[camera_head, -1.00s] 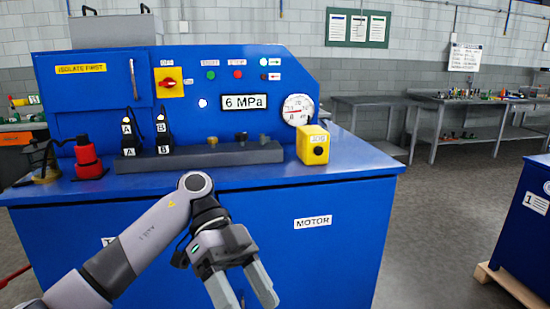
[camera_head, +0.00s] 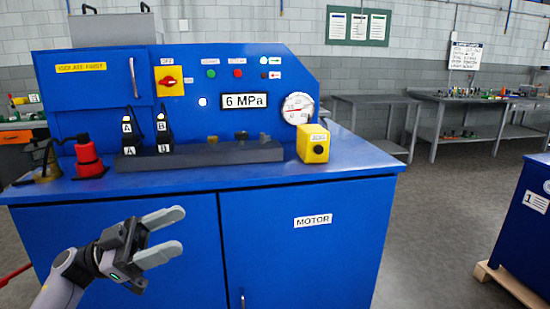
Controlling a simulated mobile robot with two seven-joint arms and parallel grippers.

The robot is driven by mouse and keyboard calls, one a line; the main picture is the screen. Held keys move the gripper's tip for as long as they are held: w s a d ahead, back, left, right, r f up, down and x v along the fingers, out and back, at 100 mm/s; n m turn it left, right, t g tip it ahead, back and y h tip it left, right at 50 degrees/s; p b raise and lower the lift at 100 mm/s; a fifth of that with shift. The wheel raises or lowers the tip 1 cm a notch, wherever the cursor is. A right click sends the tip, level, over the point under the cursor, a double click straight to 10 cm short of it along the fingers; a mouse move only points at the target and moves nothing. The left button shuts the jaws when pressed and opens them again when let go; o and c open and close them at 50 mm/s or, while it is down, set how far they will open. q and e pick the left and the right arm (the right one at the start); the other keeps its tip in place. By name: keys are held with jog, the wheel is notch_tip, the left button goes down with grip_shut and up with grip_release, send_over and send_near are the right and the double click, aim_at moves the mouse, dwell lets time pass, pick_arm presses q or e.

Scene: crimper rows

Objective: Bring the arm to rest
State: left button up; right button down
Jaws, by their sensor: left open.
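My left gripper (camera_head: 168,240) is in the lower left of the head view, in front of the blue cabinet (camera_head: 200,215) of the machine. Its two grey fingers point right and stand apart, with nothing between them. The arm comes in from the bottom left edge, and only its last part shows. The gripper is below the cabinet's top edge and appears clear of its front; the exact gap cannot be told. My right gripper does not show.
A yellow box (camera_head: 313,143), a dark grey block (camera_head: 230,153), black A and B connectors (camera_head: 163,136) and a red cylinder (camera_head: 88,160) stand on the cabinet top. Grey benches (camera_head: 470,101) stand behind right. A blue cabinet on a pallet (camera_head: 512,285) is at right. Floor between is clear.

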pick_arm(q)
jog(key=w+a+r+n+t+y, duration=0.4)
jog(key=w+a+n+t+y, duration=0.65)
jog(key=t, duration=0.95)
jog(key=w+a+f+n+g+y, duration=0.2)
jog(key=w+a+f+n+y, duration=0.1)
jog(key=a+f+y, duration=0.3)
jog(key=w+a+f+n+g+y, duration=0.35)
jog(key=f+y, duration=0.25)
jog(key=y, duration=0.2)
jog(key=s+d+f+g+h, duration=0.1)
jog(key=s+d+f+h, duration=0.1)
jog(key=s+d+f, duration=0.6)
jog(key=s+d+f+g+h, duration=0.1)
jog(key=s+d+f+g, duration=0.1)
jog(key=s+f, duration=0.75)
jog(key=s+d+f+g, duration=0.1)
jog(key=s+d+f, duration=0.1)
jog(key=s+f, duration=0.2)
jog(key=s+d+f+g+h, duration=0.1)
jog(key=s+d+f, duration=0.2)
jog(key=s, duration=0.6)
jog(key=s+d+f+g, duration=0.1)
jog(key=s+d+f, duration=0.1)
jog(key=s+f, duration=0.2)
jog(key=s, duration=0.3)
jog(key=shift+s+d+f, duration=0.25)
jog(key=shift+d+f, duration=0.1)
jog(key=shift+h, duration=0.25)
